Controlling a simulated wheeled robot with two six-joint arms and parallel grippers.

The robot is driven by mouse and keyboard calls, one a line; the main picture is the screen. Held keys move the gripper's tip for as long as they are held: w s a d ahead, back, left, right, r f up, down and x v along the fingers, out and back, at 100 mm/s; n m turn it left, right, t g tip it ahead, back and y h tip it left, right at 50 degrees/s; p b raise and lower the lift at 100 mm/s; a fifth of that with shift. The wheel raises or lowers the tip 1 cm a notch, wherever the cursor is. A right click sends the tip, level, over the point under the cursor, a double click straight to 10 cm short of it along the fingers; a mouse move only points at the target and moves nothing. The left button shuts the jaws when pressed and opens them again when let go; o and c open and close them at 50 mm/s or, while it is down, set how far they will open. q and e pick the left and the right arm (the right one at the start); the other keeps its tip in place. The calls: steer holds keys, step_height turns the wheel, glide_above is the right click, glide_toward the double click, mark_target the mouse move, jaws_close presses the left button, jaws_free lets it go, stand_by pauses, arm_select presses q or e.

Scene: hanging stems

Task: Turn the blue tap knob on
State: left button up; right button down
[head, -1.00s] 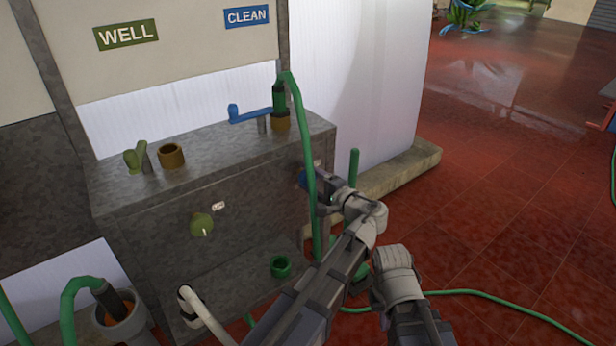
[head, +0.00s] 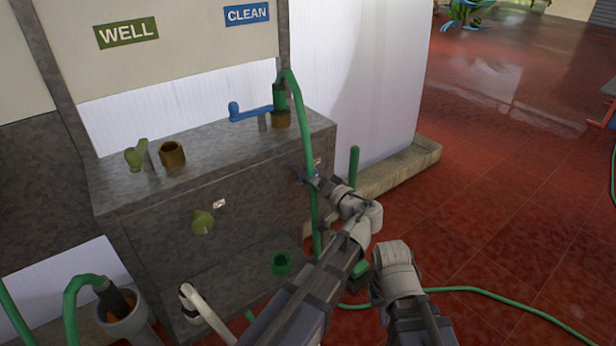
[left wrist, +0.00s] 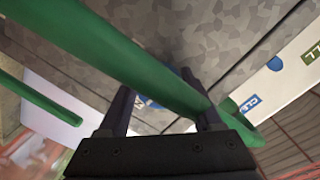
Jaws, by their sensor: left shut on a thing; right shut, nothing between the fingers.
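The blue tap knob (head: 298,173) is on the front of the grey stone block, at its right end under the CLEAN side. It is mostly covered by my left gripper (head: 308,179), which is shut on it. In the left wrist view a little blue (left wrist: 148,103) shows between the two fingers, and a green hose (left wrist: 120,55) crosses in front and hides part of them. In the head view the hose (head: 309,150) hangs down past my gripper. My right arm is at the lower right of the head view; its fingers do not show.
The grey block (head: 250,190) carries a green knob (head: 203,222), a blue lever (head: 248,112) and a green lever (head: 136,156). A CLEAN sign (head: 246,13) and a WELL sign (head: 126,33) hang above. Red floor (head: 510,190) is open at right, crossed by a hose.

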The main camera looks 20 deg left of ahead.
arm_select(q)
steer(key=shift+f+n, duration=0.1)
steer(key=shift+n, duration=0.3)
stand_by(0.3)
steer(key=o, duration=1.3)
steer(key=shift+o, duration=0.2)
